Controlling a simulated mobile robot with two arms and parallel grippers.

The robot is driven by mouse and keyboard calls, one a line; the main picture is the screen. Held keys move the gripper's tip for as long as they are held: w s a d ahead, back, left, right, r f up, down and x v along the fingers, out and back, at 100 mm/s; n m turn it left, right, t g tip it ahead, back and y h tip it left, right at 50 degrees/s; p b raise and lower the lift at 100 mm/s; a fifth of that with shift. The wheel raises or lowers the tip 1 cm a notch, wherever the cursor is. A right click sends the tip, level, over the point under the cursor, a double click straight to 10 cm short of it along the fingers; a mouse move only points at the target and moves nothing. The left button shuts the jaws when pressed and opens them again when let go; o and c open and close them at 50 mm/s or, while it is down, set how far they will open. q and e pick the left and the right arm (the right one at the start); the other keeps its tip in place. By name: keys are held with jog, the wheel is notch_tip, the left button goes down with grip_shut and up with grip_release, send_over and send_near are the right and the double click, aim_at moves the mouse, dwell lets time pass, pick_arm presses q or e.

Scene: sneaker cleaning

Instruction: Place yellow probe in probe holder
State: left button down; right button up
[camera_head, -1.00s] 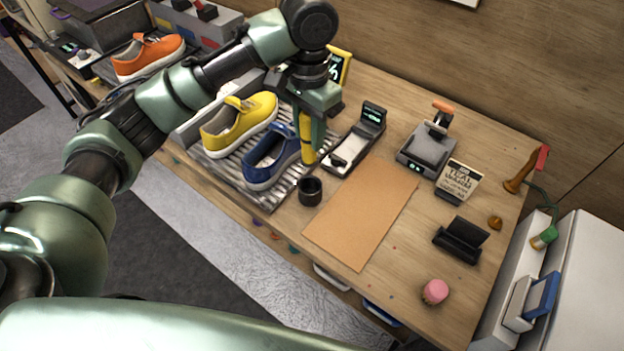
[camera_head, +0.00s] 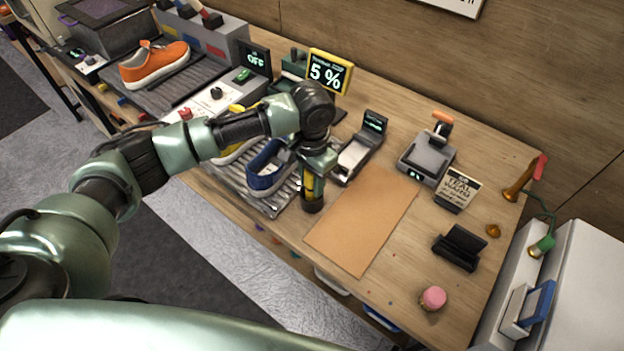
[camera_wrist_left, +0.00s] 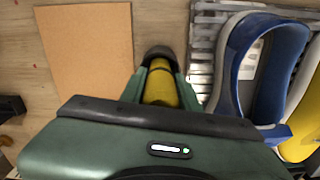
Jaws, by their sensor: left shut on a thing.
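The yellow probe (camera_head: 309,187) is in my left gripper (camera_head: 314,182), which is shut on it. The probe is upright, with its lower end at the dark round probe holder (camera_head: 312,204) on the table. In the left wrist view the probe (camera_wrist_left: 160,88) lies between the fingers of the left gripper (camera_wrist_left: 160,80). The dark rim of the holder (camera_wrist_left: 160,52) shows around its far end. I cannot tell how deep the probe sits in the holder. My right gripper is not in view.
A blue sneaker (camera_head: 268,170) on a slatted rack stands just left of the holder. A brown mat (camera_head: 362,220) lies to its right. A pink round item (camera_head: 433,298) is at the front right.

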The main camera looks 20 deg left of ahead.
pick_arm(q)
jog(key=c, duration=1.1)
grip_release()
jog(key=shift+f, duration=0.1)
jog(key=shift+c, duration=0.2)
jog(key=shift+o, duration=0.5)
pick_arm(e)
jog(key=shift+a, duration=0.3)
pick_arm(q)
notch_tip(320, 180, up, 11)
jog(key=shift+b, duration=1.05)
jog(key=shift+r, duration=0.65)
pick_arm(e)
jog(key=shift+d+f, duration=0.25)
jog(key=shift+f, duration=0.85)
